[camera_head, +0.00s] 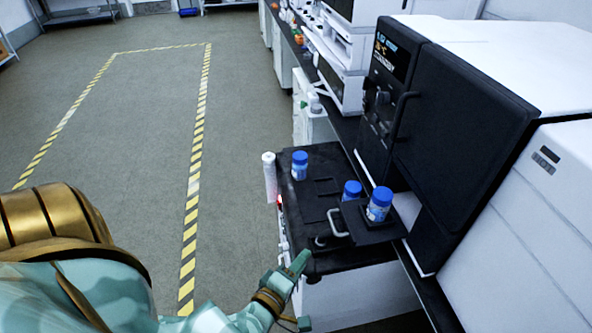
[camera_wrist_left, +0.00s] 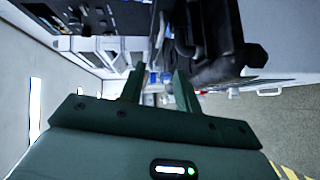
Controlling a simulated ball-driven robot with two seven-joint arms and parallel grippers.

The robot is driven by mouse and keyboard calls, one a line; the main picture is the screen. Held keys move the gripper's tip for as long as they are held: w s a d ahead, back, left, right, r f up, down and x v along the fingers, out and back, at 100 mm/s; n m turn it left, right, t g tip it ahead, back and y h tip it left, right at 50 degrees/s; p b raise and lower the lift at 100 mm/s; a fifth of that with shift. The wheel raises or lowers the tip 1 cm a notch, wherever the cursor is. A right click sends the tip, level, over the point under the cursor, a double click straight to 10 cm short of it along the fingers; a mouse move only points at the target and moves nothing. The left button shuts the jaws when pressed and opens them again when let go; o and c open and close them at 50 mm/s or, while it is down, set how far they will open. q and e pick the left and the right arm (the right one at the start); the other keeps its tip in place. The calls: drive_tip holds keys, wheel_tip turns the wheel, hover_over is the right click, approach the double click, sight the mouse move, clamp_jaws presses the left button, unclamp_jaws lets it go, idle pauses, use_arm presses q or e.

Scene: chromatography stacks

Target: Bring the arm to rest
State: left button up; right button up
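My left gripper (camera_head: 293,276) is at the front edge of the black-topped bench, at the lower middle of the head view. In the left wrist view my left gripper (camera_wrist_left: 157,78) has its two green fingers apart, with nothing held between them. My left arm (camera_head: 130,290) reaches in from the lower left. My right gripper is in neither view.
A blue-capped bottle (camera_head: 300,167) stands on the black bench top (camera_head: 322,165). A white cylinder (camera_head: 269,178) is at the bench's left edge. Large instruments (camera_head: 455,130) fill the right. The floor (camera_head: 140,140) at left is clear.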

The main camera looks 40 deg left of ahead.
use_arm(q)
drive_tip(key=shift+s+d, duration=0.1)
drive_tip(key=shift+s, duration=0.45)
